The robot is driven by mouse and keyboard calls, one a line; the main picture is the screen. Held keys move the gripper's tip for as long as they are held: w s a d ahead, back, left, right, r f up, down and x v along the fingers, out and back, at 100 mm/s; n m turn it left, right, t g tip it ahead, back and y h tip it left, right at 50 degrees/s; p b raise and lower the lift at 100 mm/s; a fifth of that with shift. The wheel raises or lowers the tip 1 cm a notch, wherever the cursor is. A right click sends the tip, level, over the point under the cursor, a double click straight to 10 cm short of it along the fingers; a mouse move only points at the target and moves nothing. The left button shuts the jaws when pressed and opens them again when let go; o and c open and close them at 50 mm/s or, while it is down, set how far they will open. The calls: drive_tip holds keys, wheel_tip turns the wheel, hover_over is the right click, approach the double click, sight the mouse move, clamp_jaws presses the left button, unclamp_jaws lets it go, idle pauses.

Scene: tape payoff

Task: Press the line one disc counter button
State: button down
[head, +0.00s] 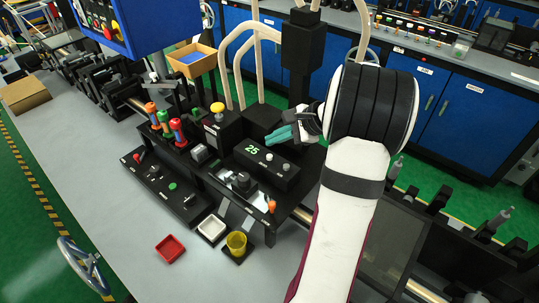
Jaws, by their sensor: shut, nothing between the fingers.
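A black counter box (266,166) in the middle of the head view shows a green "25" on its top. Two small pale round buttons (269,156) sit on the same face, to the right of the number. I cannot read labels for them. My gripper (278,134) has teal fingers and is shut and empty. It appears just behind the counter box in the picture, pointing left; its exact height above the box is unclear. My wrist and forearm cover the area right of the box.
A yellow knob (217,108), red and green handles (178,130) and a black control panel (166,190) stand left of the counter. Hoses rise behind.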

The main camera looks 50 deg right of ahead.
drive_tip(key=shift+f, duration=1.15)
drive_tip(key=shift+f, duration=0.1)
idle(1.1)
drive_tip(key=shift+f, duration=0.3)
drive_tip(key=shift+f, duration=0.45)
idle(0.5)
idle(0.3)
drive_tip(key=shift+r, duration=0.9)
wheel_tip(320, 180, up, 5)
